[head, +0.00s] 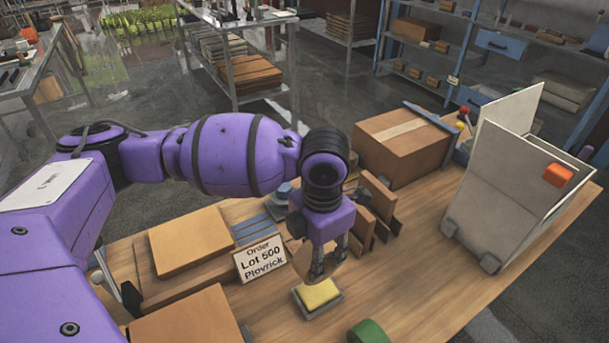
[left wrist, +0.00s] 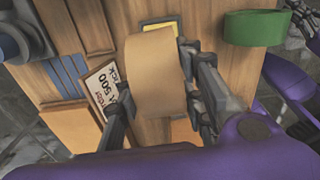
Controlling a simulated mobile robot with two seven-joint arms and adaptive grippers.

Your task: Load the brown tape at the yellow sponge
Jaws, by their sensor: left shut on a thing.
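My left gripper (head: 320,262) points down over the wooden table and is shut on the brown tape (head: 301,262). In the left wrist view the brown tape (left wrist: 156,80) is a broad tan roll between the two fingers (left wrist: 155,92). The yellow sponge (head: 318,293) lies in a small grey holder on the table, just below and in front of the gripper. In the left wrist view a strip of the sponge (left wrist: 160,24) shows beyond the tape, which hides the rest. Dark parts of what seems my right gripper (left wrist: 302,14) show at that view's right edge, too cropped to read.
A green tape roll (head: 369,331) lies at the table's near edge. An order sign (head: 260,259) stands left of the gripper, by flat brown boards (head: 190,241). A closed cardboard box (head: 402,146) and a pale panelled stand (head: 508,180) occupy the back and right. Table right of the sponge is clear.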

